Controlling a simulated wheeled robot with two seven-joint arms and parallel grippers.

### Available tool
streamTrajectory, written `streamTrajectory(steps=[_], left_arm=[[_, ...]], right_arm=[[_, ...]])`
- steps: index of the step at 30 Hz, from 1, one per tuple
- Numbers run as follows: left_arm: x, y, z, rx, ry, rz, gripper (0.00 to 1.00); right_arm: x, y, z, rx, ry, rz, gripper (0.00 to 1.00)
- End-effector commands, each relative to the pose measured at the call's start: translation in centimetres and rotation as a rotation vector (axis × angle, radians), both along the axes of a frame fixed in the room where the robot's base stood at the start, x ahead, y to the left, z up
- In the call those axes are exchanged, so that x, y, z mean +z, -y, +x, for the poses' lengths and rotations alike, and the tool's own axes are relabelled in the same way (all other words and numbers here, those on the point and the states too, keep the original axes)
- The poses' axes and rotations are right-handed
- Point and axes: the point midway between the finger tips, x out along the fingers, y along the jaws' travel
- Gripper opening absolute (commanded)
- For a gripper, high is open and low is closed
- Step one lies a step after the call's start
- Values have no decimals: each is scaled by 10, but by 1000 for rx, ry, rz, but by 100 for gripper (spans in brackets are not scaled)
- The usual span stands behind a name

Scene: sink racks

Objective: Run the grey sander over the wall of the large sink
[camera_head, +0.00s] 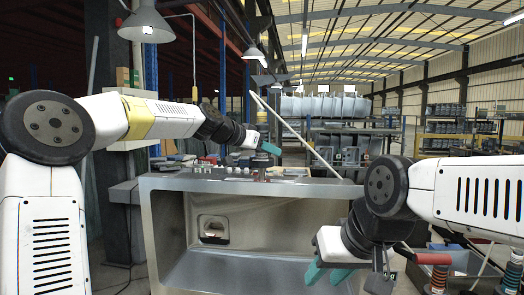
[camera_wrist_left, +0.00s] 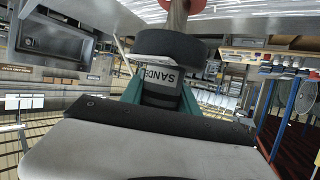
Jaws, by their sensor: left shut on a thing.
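The large steel sink (camera_head: 165,183) stands in the middle of the head view, its open basin facing me. My left gripper (camera_head: 268,148) is above the sink's far rim. In the left wrist view my left gripper (camera_wrist_left: 160,95) has its teal fingers on both sides of the grey sander (camera_wrist_left: 160,78), whose label partly reads "SANDE". The sander has a dark round part beyond the fingers. In the head view the sander is hard to make out behind the gripper. My right gripper (camera_head: 328,274) is open and empty, in front of the sink's right side.
Several small items (camera_head: 205,170) stand along the sink's back ledge. A pale slanted bar (camera_head: 295,135) rises behind the sink. Orange and black spools (camera_head: 438,275) sit at the lower right. The basin (camera_head: 230,240) looks clear inside, with a recessed fitting (camera_head: 213,230) on its back wall.

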Motion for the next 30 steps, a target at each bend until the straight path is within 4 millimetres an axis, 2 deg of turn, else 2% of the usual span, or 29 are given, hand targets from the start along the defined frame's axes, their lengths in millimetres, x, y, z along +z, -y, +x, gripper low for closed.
streamTrajectory(steps=[24,30], left_arm=[[-3,36,-9,-6,-6,0,0],[-2,40,-9,-3,-6,0,0]], right_arm=[[0,0,0,0,0,0,36],[0,0,0,0,0,0,36]])
